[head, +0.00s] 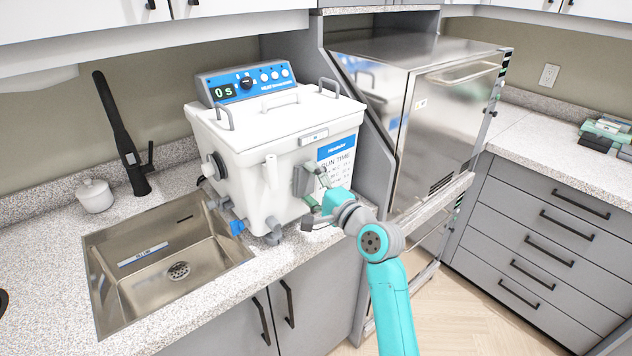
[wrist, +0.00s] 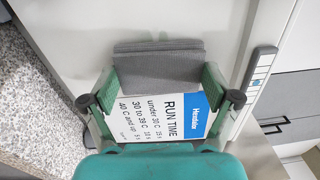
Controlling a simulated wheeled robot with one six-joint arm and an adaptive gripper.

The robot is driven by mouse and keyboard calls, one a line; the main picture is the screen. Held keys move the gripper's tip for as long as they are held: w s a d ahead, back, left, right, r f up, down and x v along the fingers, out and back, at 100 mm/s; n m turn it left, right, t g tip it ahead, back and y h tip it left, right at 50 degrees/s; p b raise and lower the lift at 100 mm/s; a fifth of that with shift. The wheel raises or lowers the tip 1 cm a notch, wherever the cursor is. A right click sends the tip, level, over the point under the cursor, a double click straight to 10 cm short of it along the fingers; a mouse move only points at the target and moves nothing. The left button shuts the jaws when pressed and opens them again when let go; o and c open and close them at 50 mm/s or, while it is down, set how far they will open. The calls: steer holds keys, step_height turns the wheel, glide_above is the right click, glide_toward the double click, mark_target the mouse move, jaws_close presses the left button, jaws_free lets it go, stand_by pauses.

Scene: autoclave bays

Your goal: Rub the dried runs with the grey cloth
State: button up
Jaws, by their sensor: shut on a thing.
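The grey cloth (head: 302,180) is a folded pad held at the front face of the white bath (head: 245,165). In the wrist view the cloth (wrist: 158,66) spans between the two green fingers of my gripper (wrist: 160,80). My gripper (head: 318,192) is shut on it, just left of the RUN TIME label (head: 336,158). The label also shows in the wrist view (wrist: 165,115), between the fingers. The cloth is at or very near the bath's front; I cannot tell if it touches. I make out no dried runs in either view; the cloth and gripper hide part of the front.
A steel sink (head: 170,270) lies left of the bath, with a black tap (head: 125,140) and a white lidded jar (head: 94,196) behind. Pipe fittings (head: 237,227) stick out at the bath's lower left. A steel autoclave (head: 440,105) stands to the right.

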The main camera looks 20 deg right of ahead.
mark_target(289, 183)
steer(key=shift+s+a, duration=0.35)
steer(key=shift+a, duration=0.6)
steer(key=shift+s+a, duration=0.3)
steer(key=shift+a, duration=0.6)
steer(key=v, duration=0.6)
steer(key=shift+d+f, duration=0.1)
steer(key=v, duration=0.3)
steer(key=shift+x, duration=3.6)
